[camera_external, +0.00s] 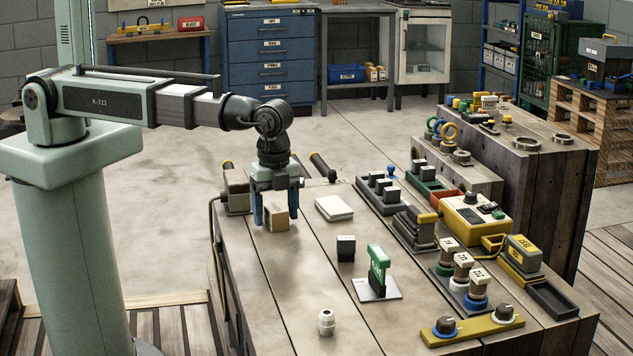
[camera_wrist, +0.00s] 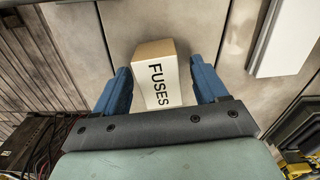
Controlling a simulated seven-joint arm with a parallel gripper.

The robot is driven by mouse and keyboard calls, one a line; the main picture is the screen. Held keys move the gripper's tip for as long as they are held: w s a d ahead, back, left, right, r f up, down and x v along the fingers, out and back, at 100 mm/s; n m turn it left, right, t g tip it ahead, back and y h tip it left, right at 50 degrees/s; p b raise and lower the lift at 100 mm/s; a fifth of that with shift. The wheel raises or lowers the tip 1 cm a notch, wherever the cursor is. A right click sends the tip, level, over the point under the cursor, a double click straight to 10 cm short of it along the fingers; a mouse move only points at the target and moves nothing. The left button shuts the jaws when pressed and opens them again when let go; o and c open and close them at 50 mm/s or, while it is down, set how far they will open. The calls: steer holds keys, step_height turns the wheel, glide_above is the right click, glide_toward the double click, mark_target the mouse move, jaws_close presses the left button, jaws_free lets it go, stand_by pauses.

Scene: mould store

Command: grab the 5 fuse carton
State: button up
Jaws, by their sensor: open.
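The fuse carton (camera_wrist: 158,80) is a small box with a tan top and a white side lettered FUSES. In the wrist view it sits between the two blue fingers of my gripper (camera_wrist: 162,88), with a small gap showing on each side near the tips. In the external view the carton (camera_external: 277,217) stands on the wooden bench near its far left part. My gripper (camera_external: 277,210) points down over it, open, with a finger to either side. No number 5 is readable on the carton.
A white pad (camera_external: 334,208) lies just right of the carton. A black block (camera_external: 346,248), a green part on a metal plate (camera_external: 378,268) and a white fitting (camera_external: 326,322) stand nearer the front. Fuse holders and trays crowd the right side. The bench's front left is clear.

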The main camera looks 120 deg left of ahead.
steer(key=shift+c, duration=0.3)
steer(key=c, duration=1)
steer(key=shift+r, duration=0.1)
steer(key=shift+c, duration=0.2)
